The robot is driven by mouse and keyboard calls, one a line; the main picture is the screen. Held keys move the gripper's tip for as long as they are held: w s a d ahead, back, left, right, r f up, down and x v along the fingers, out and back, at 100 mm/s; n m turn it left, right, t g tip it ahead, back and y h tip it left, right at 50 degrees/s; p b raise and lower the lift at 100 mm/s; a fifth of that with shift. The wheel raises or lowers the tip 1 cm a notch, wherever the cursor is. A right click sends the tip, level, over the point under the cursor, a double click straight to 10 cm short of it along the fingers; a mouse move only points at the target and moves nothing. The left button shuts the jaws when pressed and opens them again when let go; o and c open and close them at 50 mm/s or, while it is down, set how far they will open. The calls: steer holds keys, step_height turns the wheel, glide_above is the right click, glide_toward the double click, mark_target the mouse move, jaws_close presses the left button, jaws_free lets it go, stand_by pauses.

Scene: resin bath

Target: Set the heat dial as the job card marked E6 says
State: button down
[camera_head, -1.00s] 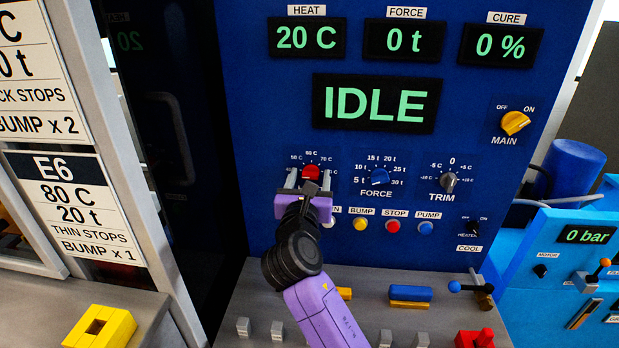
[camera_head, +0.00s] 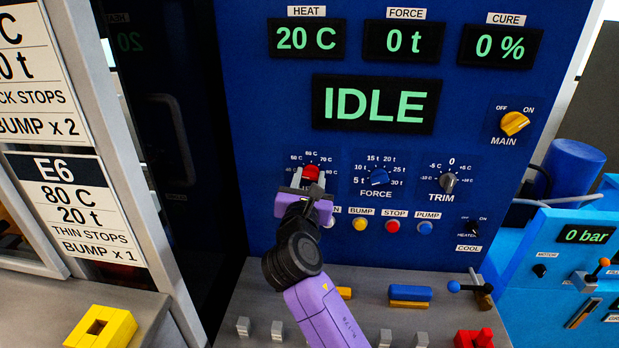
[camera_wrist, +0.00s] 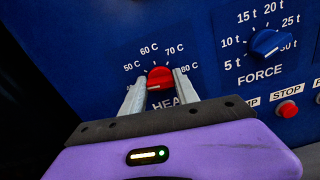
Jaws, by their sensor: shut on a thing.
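The red heat dial (camera_head: 311,171) is on the blue panel, with a scale around it. In the wrist view the dial (camera_wrist: 160,77) sits between my fingers, with marks from 50 C at the left to 80 C at the right. My gripper (camera_head: 310,180) is shut on the dial, one finger on each side, also in the wrist view (camera_wrist: 160,88). The dial's pointer is too small to read surely. The job card E6 (camera_head: 75,205) at the left reads 80 C, 20 t, thin stops, bump x 1. The heat display (camera_head: 306,39) reads 20 C.
The blue force dial (camera_head: 379,177) and the trim dial (camera_head: 448,182) are right of the heat dial. The bump (camera_head: 360,224), stop (camera_head: 393,227) and pump (camera_head: 426,228) buttons sit below. The main switch (camera_head: 515,123) is farther right. The status screen (camera_head: 375,104) reads IDLE.

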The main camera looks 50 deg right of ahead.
steer(key=m, duration=0.9)
steer(key=shift+f+b, duration=0.2)
steer(key=shift+b, duration=0.15)
steer(key=m+b, duration=0.2)
steer(key=m, duration=0.2)
steer(key=shift+s+f+m, duration=0.1)
steer(key=shift+m, duration=0.2)
steer(key=m+b, duration=0.2)
steer(key=m, duration=0.2)
steer(key=shift+f+b, duration=0.1)
steer(key=shift+b, duration=0.2)
steer(key=m+b, duration=0.3)
steer(key=m, duration=0.2)
steer(key=shift+f, duration=0.1)
steer(key=m+b, duration=0.3)
steer(key=shift+f+m, duration=0.1)
steer(key=shift+m, duration=0.2)
steer(key=m+b, duration=0.4)
steer(key=m, duration=0.1)
steer(key=shift+m+b, duration=1.2)
steer(key=shift+m, duration=0.4)
